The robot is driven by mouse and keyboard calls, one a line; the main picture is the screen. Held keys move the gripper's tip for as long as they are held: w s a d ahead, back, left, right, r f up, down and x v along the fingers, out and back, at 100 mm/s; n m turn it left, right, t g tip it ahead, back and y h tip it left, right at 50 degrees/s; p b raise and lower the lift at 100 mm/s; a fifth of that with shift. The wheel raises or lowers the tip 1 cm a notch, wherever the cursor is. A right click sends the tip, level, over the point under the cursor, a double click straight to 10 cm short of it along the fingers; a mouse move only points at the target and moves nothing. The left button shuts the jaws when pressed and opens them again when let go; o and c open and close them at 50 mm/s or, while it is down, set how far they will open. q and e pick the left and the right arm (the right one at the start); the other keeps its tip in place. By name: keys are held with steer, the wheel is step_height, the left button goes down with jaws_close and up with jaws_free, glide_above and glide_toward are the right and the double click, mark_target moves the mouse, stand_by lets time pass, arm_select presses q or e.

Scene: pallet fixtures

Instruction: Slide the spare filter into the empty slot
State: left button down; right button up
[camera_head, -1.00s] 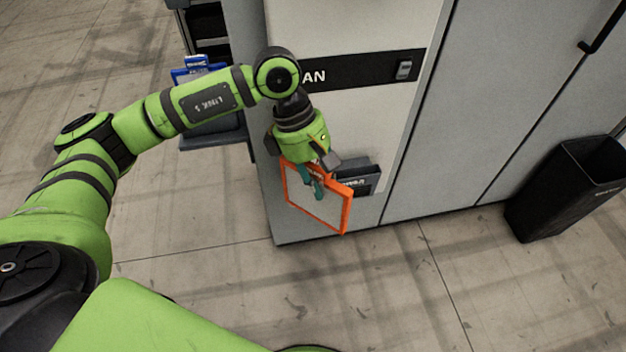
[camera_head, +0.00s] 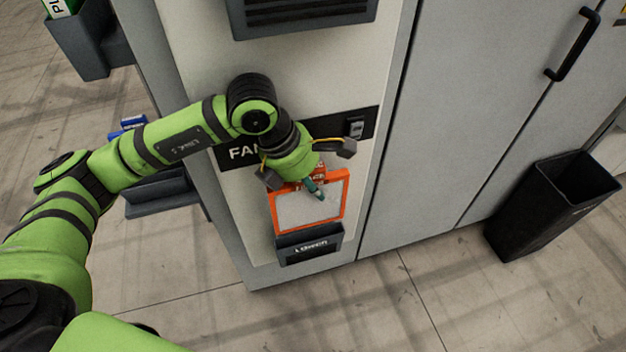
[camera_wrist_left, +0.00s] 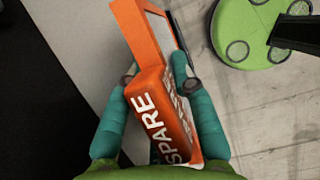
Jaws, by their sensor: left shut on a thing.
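The spare filter (camera_head: 308,208) is a flat panel with an orange frame and a pale mesh. My left gripper (camera_head: 316,188) is shut on its top edge. In the left wrist view the teal fingers (camera_wrist_left: 155,80) grip both sides of the frame (camera_wrist_left: 160,110), which reads "SPARE". The filter hangs nearly upright directly above the dark slot labelled "LOWER" (camera_head: 310,249) on the cabinet front. Its bottom edge is at or just above the slot's mouth; I cannot tell whether it is inside. My right gripper is not in view.
A dark louvred unit (camera_head: 300,14) sits higher on the cabinet. A black FAN strip with a switch (camera_head: 355,128) is behind my wrist. At left are a blue item (camera_head: 130,124) and a dark holder (camera_head: 80,45). A black bin (camera_head: 550,205) stands right.

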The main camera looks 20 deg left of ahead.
mark_target(313, 216)
arm_select(q)
step_height(313, 216, down, 4)
steer(key=shift+r+b, duration=0.25)
steer(key=shift+b, duration=0.55)
steer(key=shift+f, duration=0.3)
steer(key=shift+f+b, duration=0.65)
steer(key=shift+b, duration=0.05)
steer(key=shift+f+b, duration=0.8)
steer(key=shift+b, duration=0.05)
step_height(313, 216, down, 4)
steer(key=b, duration=0.4)
steer(key=shift+r, duration=0.15)
steer(key=shift+f+b, duration=0.35)
steer(key=shift+b, duration=0.05)
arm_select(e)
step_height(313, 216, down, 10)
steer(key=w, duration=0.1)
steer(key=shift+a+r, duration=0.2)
